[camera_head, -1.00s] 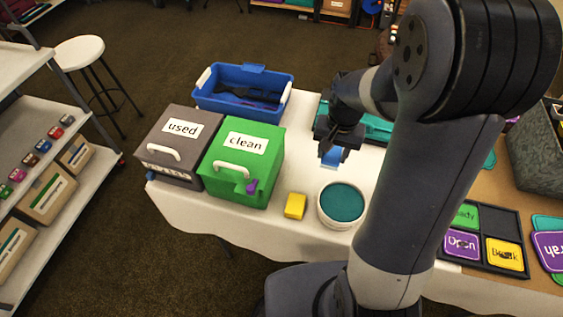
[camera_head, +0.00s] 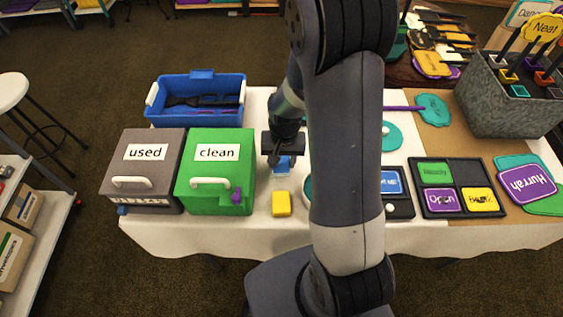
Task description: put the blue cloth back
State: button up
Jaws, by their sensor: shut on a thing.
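My gripper (camera_head: 281,152) is shut on a small blue cloth (camera_head: 284,163), which hangs below the fingers. It is above the white table, just right of the green box labelled "clean" (camera_head: 208,200). A grey box labelled "used" (camera_head: 145,183) stands left of the green one. Both boxes have a white handle and look closed. My fingers hide part of the cloth.
A yellow block (camera_head: 281,204) lies in front of my gripper. A round tub (camera_head: 308,190) is mostly hidden by my arm. A blue bin (camera_head: 197,117) with dark items stands behind the boxes. Sign trays (camera_head: 462,172) and a grey planter (camera_head: 500,103) are at the right.

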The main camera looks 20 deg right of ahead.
aim_at(284, 163)
jog(key=shift+f, duration=0.65)
jog(key=shift+f, duration=0.25)
jog(key=o, duration=1.4)
jog(key=shift+r, duration=0.1)
jog(key=shift+o, duration=0.2)
notch_tip(284, 163, up, 12)
jog(key=shift+d+r+p, duration=0.15)
jog(key=shift+d+p, duration=0.1)
jog(key=shift+p, duration=0.1)
jog(key=shift+s, duration=0.1)
